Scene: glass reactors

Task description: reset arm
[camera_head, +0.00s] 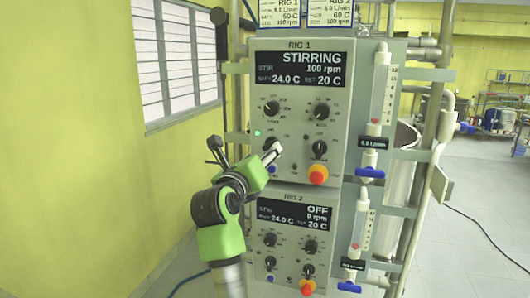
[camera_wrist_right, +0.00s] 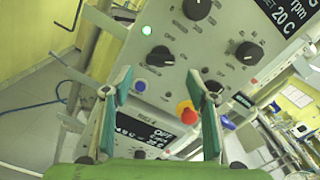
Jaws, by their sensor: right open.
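My right gripper (camera_head: 243,150) is open and empty in front of the left part of the RIG 1 panel (camera_head: 290,150). One fingertip overlaps the lower left knob (camera_head: 270,145) in the head view; I cannot tell if they touch. In the right wrist view the two fingers (camera_wrist_right: 160,82) stand wide apart with nothing between them, and that knob (camera_wrist_right: 160,56) shows beyond them. The RIG 1 display (camera_head: 300,69) reads STIRRING, 100 rpm, bath 24.0 C, set 20 C. A green lamp (camera_head: 257,133) is lit. My left gripper is not in view.
The RIG 2 panel (camera_head: 290,240) below reads OFF, 0 rpm. Red-and-yellow stop buttons (camera_head: 318,175) stick out on both panels. Flow tubes with blue valves (camera_head: 370,173) and metal pipes stand at the right. The space left of the panels, before the yellow wall (camera_head: 80,190), is clear.

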